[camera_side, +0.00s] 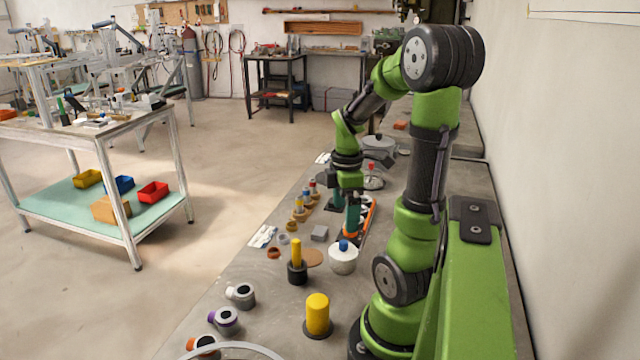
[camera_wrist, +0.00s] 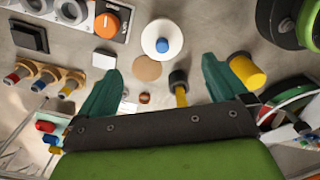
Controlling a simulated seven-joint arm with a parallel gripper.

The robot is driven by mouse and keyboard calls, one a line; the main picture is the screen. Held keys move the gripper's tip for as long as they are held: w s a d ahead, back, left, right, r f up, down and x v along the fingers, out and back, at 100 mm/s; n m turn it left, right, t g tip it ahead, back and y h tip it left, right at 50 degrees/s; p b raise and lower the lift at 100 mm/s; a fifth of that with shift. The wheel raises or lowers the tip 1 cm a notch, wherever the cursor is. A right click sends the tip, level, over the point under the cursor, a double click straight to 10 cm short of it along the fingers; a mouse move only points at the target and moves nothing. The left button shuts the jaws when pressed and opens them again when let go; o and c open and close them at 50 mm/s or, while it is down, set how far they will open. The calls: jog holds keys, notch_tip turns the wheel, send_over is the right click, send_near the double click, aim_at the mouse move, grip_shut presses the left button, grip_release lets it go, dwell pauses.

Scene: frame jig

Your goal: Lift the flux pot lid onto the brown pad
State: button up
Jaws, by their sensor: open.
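The flux pot (camera_side: 343,264) is a pale round pot with its lid on and a blue knob (camera_side: 343,244) on top. In the wrist view the lid (camera_wrist: 151,37) is a white disc around the blue knob (camera_wrist: 162,45). The brown pad (camera_side: 314,258) is a flat disc beside the pot on the left; it also shows bare in the wrist view (camera_wrist: 147,68). My gripper (camera_side: 345,208) has teal fingers, spread and empty, above the bench and behind the pot in the side view. In the wrist view (camera_wrist: 161,66) the pot lies beyond the fingertips.
A black holder with a yellow peg (camera_side: 296,255) stands near the pad. A larger yellow cylinder (camera_side: 318,313) stands nearer the camera. An orange-edged fixture (camera_side: 368,215) sits behind the pot.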

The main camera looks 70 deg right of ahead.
aim_at(344, 241)
jog(key=f, duration=0.9)
jog(key=shift+a+f, duration=0.2)
jog(key=shift+f, duration=0.1)
jog(key=c, duration=1)
jog(key=shift+r, duration=0.1)
notch_tip(344, 241, up, 11)
jog(key=shift+r, duration=0.2)
